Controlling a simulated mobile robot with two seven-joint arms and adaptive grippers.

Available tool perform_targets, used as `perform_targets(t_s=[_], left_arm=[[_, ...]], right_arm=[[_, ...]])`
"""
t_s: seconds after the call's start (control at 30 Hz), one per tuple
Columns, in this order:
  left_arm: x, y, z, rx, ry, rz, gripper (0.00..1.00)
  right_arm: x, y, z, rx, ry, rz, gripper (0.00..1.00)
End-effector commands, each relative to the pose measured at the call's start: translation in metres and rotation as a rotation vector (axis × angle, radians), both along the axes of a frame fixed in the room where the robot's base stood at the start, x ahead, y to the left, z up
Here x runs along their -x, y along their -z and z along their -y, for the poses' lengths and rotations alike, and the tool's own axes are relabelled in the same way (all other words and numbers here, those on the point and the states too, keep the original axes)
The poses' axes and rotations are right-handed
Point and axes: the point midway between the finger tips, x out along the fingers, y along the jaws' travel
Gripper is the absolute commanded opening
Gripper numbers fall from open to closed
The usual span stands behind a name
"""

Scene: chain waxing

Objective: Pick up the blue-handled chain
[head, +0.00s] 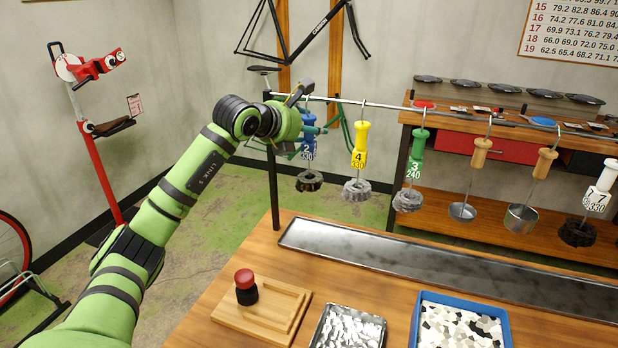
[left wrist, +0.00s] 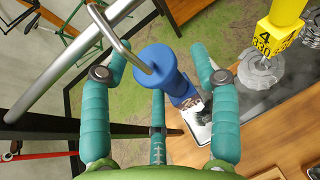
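The blue-handled chain hangs by a hook from the metal rail. Its blue handle (head: 308,148), partly hidden by my gripper, bears a label, and its dark coiled chain (head: 309,181) hangs below. In the left wrist view the blue handle (left wrist: 160,78) lies between my teal fingers, with visible gaps at both sides. My left gripper (head: 305,127) is at the rail's left end, beside the handle. It is open and empty in the left wrist view (left wrist: 160,68). My right gripper is not in view.
The rail (head: 385,104) also carries a yellow-handled chain (head: 360,145) close to the right, a green-handled chain (head: 417,150), wooden-handled ladles and a white-handled chain (head: 602,185). Below are a long metal trough (head: 420,262), a wooden board (head: 240,318) and a blue-rimmed tray (head: 415,325).

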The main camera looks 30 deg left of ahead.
Motion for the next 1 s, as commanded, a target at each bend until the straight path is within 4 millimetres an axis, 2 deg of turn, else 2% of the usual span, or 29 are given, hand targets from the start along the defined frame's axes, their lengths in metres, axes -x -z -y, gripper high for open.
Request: perform_targets(t_s=[0.03,0.07,0.1,0.13,0.53,0.9,1.0], left_arm=[[0.000,0.000,0.000,0.000,0.000,0.000,0.38],[0.000,0.000,0.000,0.000,0.000,0.000,0.26],[0.000,0.000,0.000,0.000,0.000,0.000,0.10],[0.000,0.000,0.000,0.000,0.000,0.000,0.00],[0.000,-0.003,0.000,0.000,0.000,0.004,0.00],[0.000,-0.017,0.000,0.000,0.000,0.005,0.00],[0.009,-0.015,-0.002,-0.002,-0.001,0.005,0.00]], right_arm=[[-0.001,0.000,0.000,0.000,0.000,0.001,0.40],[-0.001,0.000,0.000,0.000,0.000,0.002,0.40],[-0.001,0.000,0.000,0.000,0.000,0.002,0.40],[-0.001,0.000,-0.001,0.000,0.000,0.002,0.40],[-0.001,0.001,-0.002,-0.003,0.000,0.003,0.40],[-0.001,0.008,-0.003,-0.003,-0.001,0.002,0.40],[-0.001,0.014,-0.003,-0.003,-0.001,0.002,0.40]])
